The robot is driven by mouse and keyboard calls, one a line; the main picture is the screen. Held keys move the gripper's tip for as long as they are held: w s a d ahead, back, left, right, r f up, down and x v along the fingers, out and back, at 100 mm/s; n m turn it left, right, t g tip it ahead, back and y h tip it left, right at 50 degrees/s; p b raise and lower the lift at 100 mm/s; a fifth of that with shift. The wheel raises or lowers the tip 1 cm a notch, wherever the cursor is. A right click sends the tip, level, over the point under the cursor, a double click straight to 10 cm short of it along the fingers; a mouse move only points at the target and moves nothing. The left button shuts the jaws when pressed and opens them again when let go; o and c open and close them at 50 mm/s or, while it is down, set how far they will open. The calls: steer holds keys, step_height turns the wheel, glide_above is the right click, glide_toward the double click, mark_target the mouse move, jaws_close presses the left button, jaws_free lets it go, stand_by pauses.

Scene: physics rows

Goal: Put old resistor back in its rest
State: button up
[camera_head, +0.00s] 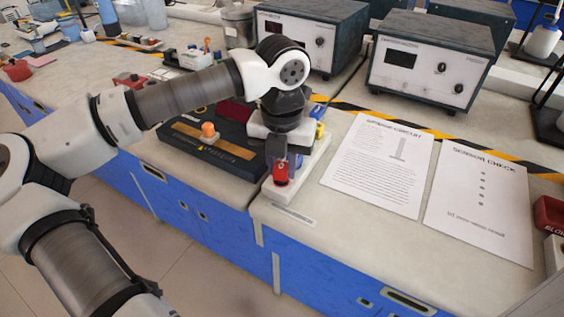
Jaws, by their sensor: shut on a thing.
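My gripper (279,160) points down over a white block-like stand (293,193) near the bench's front edge. Its dark fingers are shut on a small red piece (281,175), probably the old resistor, though no marking is readable. The red piece is upright, low over the front part of the white stand; I cannot tell whether it touches. A yellow piece (320,130) stands at the back of the stand, partly hidden by my gripper. The gripper hides the middle of the stand, and I cannot make out an empty rest.
Left is a dark board (180,151) with a brown strip and an orange-topped knob (208,130). Two printed sheets (377,165) (478,207) lie right. Instrument boxes (428,62) (309,36) stand behind striped tape. A red bin (550,215) is at far right.

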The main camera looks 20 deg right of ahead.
steer(key=shift+f+b, duration=0.65)
steer(key=o, duration=1)
steer(key=shift+o, duration=0.5)
steer(key=o, duration=0.3)
steer(key=shift+o, duration=0.2)
steer(key=shift+r, duration=0.2)
steer(key=shift+r+p, duration=1.75)
steer(key=shift+r, duration=1.4)
